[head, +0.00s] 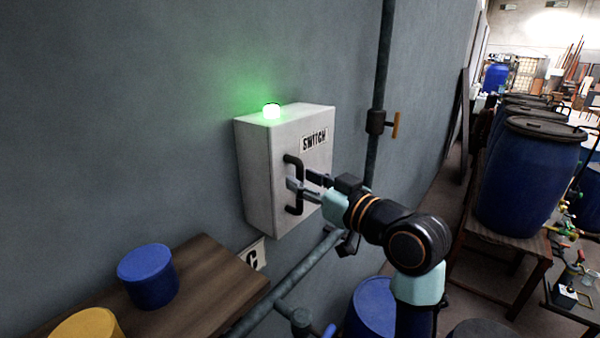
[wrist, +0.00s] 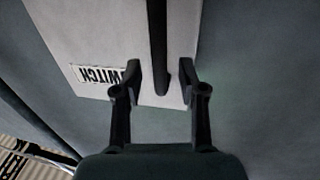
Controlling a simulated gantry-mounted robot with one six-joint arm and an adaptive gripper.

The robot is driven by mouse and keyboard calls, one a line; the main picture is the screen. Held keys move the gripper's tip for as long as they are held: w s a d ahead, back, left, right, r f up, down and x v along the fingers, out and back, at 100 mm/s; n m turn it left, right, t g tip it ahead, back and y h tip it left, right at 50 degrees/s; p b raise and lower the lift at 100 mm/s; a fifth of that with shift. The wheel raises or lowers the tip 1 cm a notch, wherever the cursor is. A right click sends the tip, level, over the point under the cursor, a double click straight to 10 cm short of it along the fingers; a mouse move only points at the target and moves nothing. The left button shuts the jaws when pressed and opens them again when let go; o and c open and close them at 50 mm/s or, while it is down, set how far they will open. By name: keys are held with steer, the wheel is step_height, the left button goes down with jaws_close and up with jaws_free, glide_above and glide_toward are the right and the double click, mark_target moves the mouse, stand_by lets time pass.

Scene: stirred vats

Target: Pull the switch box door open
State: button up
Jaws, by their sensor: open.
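The switch box (head: 256,180) is a white cabinet on the grey wall with a "SWITCH" label and a glowing green lamp (head: 271,111) on top. Its door (head: 318,160) looks shut. A black vertical bar handle (head: 293,172) is on the door's left side. My gripper (head: 298,180) is at the handle and open. In the wrist view the handle (wrist: 158,50) runs between the two fingers of my gripper (wrist: 162,80), with gaps on both sides. The door face (wrist: 90,40) and part of the label show behind.
A wooden shelf (head: 215,275) with a blue tub (head: 148,275) and a yellow tub (head: 85,325) is below left. A vertical pipe (head: 381,80) with a valve stands right of the box. Another pipe (head: 290,279) runs below. Blue barrels (head: 530,180) stand farther right.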

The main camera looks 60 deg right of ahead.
steer(key=shift+x, duration=1)
jaws_close()
